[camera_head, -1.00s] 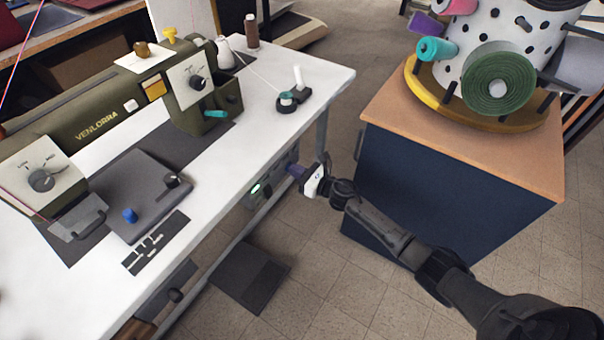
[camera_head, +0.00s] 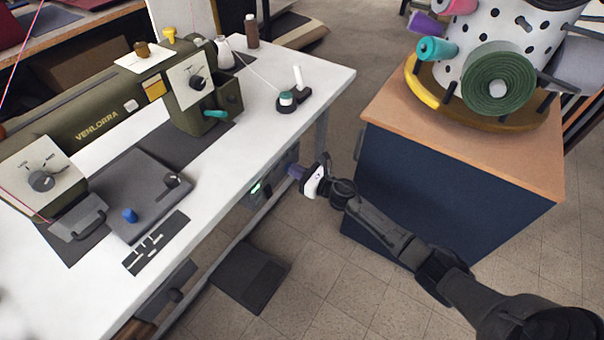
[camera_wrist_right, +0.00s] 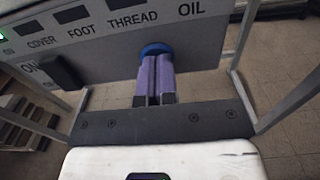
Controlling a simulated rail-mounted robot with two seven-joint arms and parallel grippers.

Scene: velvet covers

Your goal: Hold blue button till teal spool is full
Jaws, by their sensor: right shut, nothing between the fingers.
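My right gripper (camera_head: 293,171) is low beside the white table's right edge, in front of the panel under the tabletop. In the right wrist view its purple fingers (camera_wrist_right: 153,62) are shut and empty, pointing at the round blue button (camera_wrist_right: 156,49). The fingertips overlap the button's lower part; whether they touch or press it I cannot tell. The button is hidden in the head view. The small teal spool (camera_head: 286,97) sits on a black winder at the table's far right corner. How full it is, I cannot make out. My left gripper is not in view.
The panel (camera_wrist_right: 205,38) has labels COVER, FOOT, THREAD and OIL, with a green light at its left. A green sewing machine (camera_head: 90,115) stands on the white table (camera_head: 205,215). A navy cabinet (camera_head: 440,190) stands right, with floor between.

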